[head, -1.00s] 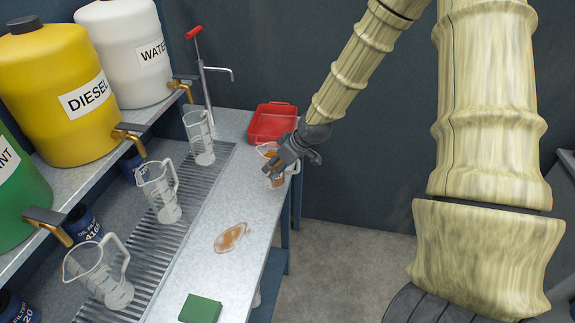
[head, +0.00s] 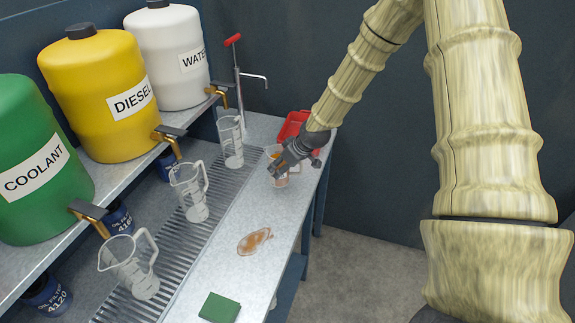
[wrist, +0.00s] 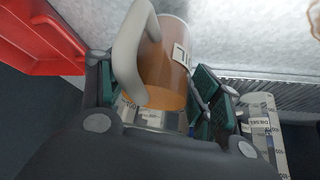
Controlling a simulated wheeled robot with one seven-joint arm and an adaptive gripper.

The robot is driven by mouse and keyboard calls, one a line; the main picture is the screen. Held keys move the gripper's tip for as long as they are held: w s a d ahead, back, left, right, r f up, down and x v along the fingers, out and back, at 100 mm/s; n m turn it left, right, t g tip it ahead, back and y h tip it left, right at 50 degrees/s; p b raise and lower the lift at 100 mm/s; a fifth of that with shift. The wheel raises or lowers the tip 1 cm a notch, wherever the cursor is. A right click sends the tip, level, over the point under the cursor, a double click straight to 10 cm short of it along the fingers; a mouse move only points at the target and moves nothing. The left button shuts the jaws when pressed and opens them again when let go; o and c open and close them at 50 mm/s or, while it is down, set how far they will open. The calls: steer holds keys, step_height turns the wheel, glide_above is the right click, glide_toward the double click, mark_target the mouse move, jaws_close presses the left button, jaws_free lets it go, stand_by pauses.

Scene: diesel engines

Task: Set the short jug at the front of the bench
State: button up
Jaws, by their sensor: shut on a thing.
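A clear jug of amber liquid (head: 270,153) with a pale handle is near the far end of the bench (head: 215,265). It looks short beside the tallest jug on the grate. My gripper (head: 284,172) is shut on it and hides part of it. In the wrist view the jug (wrist: 163,75) sits between the dark green finger pads, with its handle towards the camera and a label, partly cut off, on its side. I cannot tell whether its base touches the bench.
Three empty clear jugs, a tall (head: 231,142), a middle (head: 189,192) and a wide one (head: 130,266), stand on the drain grate. A red tray (head: 297,124) is behind my gripper. A brown spill (head: 254,241) and a green block (head: 219,307) lie on the bench; bare metal surrounds them.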

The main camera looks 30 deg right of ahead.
steer(key=shift+f+p, duration=0.8)
steer(key=shift+f, duration=0.8)
steer(key=shift+f, duration=0.1)
steer(key=o, duration=1.4)
steer(key=shift+s, duration=0.1)
steer(key=shift+c, duration=0.2)
steer(key=b+v, duration=0.3)
steer(key=v, duration=0.9)
